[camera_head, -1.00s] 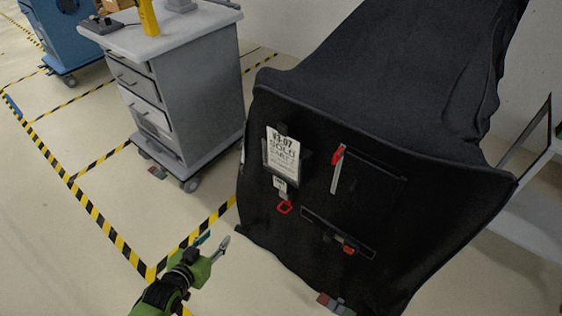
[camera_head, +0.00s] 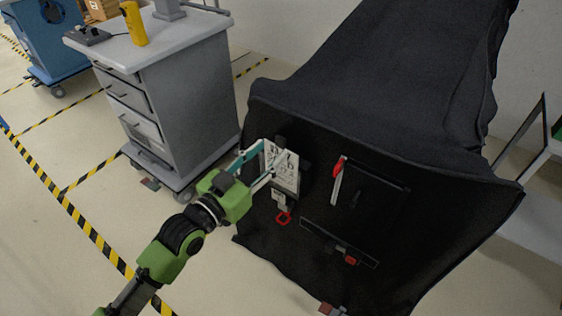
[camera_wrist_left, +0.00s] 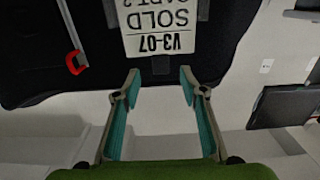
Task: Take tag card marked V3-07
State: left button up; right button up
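The white tag card (camera_head: 287,172), marked V3-07 SOLD, sits in a dark holder on the front of the black cart cover (camera_head: 330,265). In the left wrist view the card (camera_wrist_left: 163,28) appears upside down, with its marked edge towards my fingers. My left gripper (camera_head: 267,160) is open at the card's left edge in the head view. In the left wrist view the open fingers (camera_wrist_left: 160,78) stand either side of the card's line, with the card beyond the tips; I cannot tell whether they touch it. My right gripper is not in view.
A red ring tag (camera_head: 283,218) hangs below the card. A red-handled tool (camera_head: 337,170) and a black strip with a red piece (camera_head: 340,244) are on the cover to the right. A grey drawer cart (camera_head: 185,100) stands left, close beside my arm.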

aim_at(280, 142)
pick_arm(q)
jog(key=shift+p+x, duration=0.5)
jog(key=shift+x, duration=2.55)
jog(key=shift+r, duration=0.15)
jog(key=shift+a, duration=0.1)
jog(key=shift+c, duration=0.4)
jog(key=c, duration=1)
